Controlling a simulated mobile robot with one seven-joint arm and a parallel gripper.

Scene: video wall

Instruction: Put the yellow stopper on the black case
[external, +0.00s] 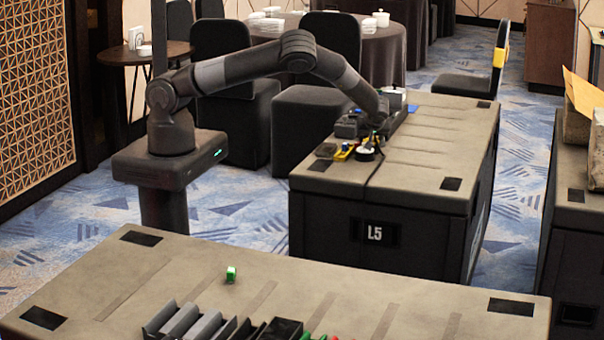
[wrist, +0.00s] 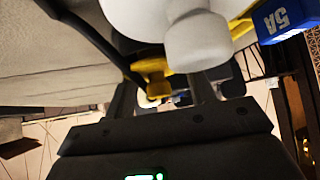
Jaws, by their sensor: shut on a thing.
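My gripper (external: 366,146) is low over the grey top of a black case marked L5 (external: 335,232), near its far left part. In the wrist view a yellow piece, which looks like the yellow stopper (wrist: 155,80), shows between the fingers of my gripper (wrist: 165,95). The jaws are shut on it, but their contact is partly hidden. A yellow item (external: 343,152) also shows on the case top beside the gripper. A rounded white object (wrist: 195,40) covers part of the wrist view.
A black-and-white round item (external: 367,154) and a cable lie by my gripper. The case top is clear towards the right.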

